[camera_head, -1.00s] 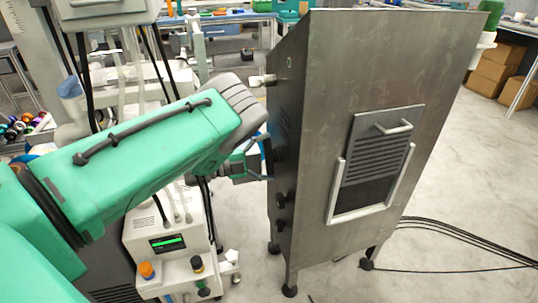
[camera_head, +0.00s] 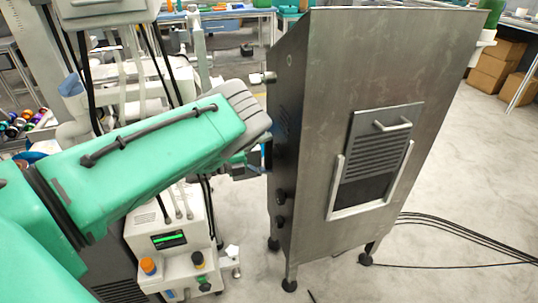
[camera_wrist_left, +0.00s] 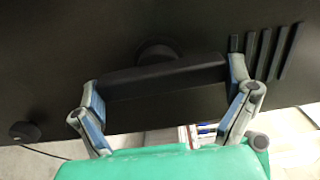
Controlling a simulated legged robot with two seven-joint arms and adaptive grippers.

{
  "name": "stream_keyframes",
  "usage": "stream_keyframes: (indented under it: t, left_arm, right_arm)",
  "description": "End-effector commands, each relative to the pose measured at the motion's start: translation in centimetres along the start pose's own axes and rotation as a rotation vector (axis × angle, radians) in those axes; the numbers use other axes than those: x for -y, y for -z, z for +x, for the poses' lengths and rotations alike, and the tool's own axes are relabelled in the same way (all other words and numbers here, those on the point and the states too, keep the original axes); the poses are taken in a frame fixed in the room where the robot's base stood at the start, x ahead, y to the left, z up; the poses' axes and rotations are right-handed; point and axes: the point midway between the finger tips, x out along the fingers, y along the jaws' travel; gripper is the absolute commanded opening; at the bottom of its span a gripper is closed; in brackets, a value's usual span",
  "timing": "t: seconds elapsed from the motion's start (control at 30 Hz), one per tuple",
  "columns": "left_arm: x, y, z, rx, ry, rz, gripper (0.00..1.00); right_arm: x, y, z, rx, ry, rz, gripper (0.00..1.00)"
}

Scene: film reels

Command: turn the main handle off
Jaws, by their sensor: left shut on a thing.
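The main handle (camera_wrist_left: 150,78) is a black bar on a round hub, on the dark side face of the metal cabinet (camera_head: 380,80). It lies nearly level in the left wrist view, its right end a little higher. My left gripper (camera_wrist_left: 168,90) is shut on the handle, with one finger at each end of the bar. In the head view my left gripper (camera_head: 256,158) reaches the cabinet's left side, and my green forearm partly hides it. The handle is mostly hidden there. My right gripper is not in view.
Two black knobs (camera_head: 280,208) stick out low on the cabinet's left side. A pale machine (camera_head: 175,240) with a green display stands below my left arm. Cables (camera_head: 460,240) lie on the floor at right. The floor in front of the cabinet is mostly clear.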

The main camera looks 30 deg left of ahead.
Motion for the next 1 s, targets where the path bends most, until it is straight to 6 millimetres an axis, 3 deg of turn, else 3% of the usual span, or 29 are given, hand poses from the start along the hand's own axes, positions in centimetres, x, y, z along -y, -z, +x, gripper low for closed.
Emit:
stream_keyframes:
  t: [0.17,0.2,0.57,1.0]
  left_arm:
    - [-0.6,0.3,-0.1,-0.002,-0.011,-0.006,0.67]
    - [-0.6,0.3,-0.1,-0.002,-0.011,-0.006,1.0]
    - [-0.5,0.1,-1.1,0.001,-0.009,-0.005,1.0]
    - [-0.2,-0.1,-9.2,0.006,-0.003,-0.003,1.0]
  right_arm:
    - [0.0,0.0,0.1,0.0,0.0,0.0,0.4]
    - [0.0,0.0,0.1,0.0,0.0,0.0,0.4]
    - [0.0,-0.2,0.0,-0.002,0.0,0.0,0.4]
    - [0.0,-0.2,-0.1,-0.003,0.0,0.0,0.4]
